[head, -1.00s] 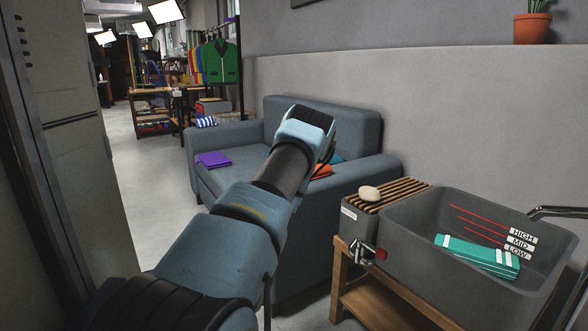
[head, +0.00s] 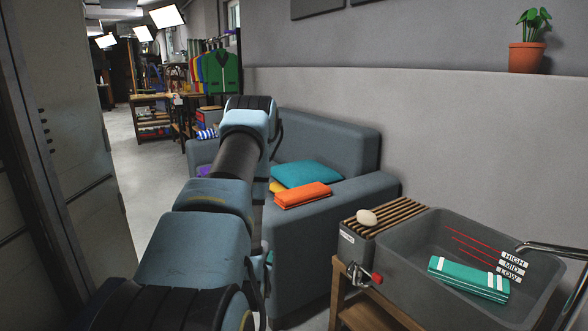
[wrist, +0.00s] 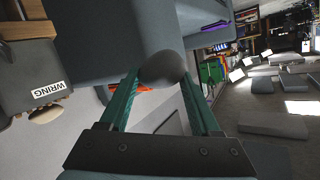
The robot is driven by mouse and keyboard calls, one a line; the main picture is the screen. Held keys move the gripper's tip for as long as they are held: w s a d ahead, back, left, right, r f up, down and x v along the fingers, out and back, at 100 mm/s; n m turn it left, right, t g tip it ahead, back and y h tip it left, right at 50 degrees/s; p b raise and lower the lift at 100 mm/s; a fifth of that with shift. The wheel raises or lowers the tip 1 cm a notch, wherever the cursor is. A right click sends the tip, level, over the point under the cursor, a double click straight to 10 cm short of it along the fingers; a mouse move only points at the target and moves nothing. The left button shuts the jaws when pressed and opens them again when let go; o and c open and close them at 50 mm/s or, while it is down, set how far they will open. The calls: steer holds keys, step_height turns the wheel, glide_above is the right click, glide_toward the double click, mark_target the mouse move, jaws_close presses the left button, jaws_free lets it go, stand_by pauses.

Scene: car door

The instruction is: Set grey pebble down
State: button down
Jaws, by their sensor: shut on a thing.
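In the wrist view my gripper (wrist: 163,76) is shut on the grey pebble (wrist: 163,68), a smooth dark grey oval held between the tips of its two green fingers. The pebble is in the air, with the grey sofa (wrist: 135,30) behind it. In the head view my own arm hides the gripper and the pebble. A different, cream-coloured pebble (head: 366,217) lies on the wooden slats (head: 389,214) beside the basin; it also shows in the wrist view (wrist: 45,115).
A grey basin (head: 400,262) holds a folded teal striped cloth (head: 467,280). The sofa carries a teal cushion (head: 306,174) and a folded orange cloth (head: 302,195). A dark panel (head: 62,150) stands close on the left. Floor (head: 150,185) is open beyond it.

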step_height(320, 180, up, 18)
steer(key=p, duration=1.6)
